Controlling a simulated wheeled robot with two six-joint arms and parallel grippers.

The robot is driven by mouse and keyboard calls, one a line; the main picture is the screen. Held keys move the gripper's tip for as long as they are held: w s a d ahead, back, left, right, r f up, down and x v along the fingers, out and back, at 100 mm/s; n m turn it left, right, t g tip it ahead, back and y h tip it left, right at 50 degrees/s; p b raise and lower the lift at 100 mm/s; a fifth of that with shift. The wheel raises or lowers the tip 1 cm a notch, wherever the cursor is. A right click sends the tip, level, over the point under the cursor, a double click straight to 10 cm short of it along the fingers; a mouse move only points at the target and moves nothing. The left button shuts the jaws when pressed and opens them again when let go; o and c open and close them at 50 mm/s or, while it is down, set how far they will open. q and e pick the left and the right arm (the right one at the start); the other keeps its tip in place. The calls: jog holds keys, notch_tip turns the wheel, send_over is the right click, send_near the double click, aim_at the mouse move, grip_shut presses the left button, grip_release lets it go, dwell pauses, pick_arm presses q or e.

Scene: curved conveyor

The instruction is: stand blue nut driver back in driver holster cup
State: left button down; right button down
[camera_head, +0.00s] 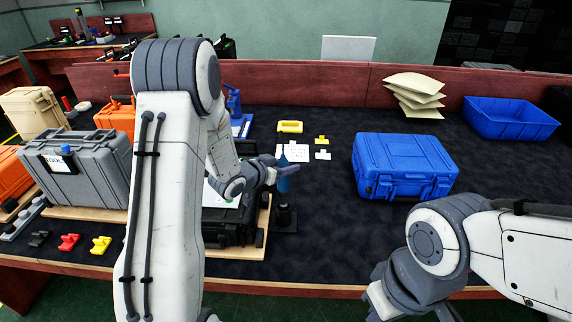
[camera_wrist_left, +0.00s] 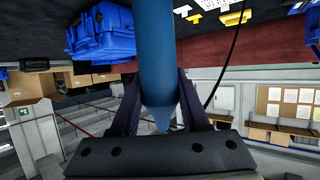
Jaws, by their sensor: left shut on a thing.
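The blue nut driver (camera_head: 283,184) is upright in my left gripper (camera_head: 284,171), right of the arm in the head view. In the left wrist view the driver's blue handle (camera_wrist_left: 157,50) runs between the two dark fingers (camera_wrist_left: 158,112), which are shut on it. A dark holster cup (camera_head: 285,217) on a flat base stands directly below the driver. I cannot tell whether the driver's lower end is inside the cup or just above it. My right gripper is at the bottom edge of the head view, mostly cut off, with its fingers not clearly shown.
A black case (camera_head: 230,222) on a wooden board lies left of the cup, partly behind my left arm. A blue case (camera_head: 404,165), a blue bin (camera_head: 510,118) and stacked tan packets (camera_head: 414,94) lie to the right. The dark mat right of the cup is clear.

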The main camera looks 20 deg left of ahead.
aim_at(286, 179)
pick_arm(q)
jog(key=shift+f+b, duration=1.9)
jog(key=shift+f, duration=0.6)
grip_release()
jog(key=shift+f, duration=0.1)
jog(key=v, duration=1)
jog(key=shift+s, duration=0.25)
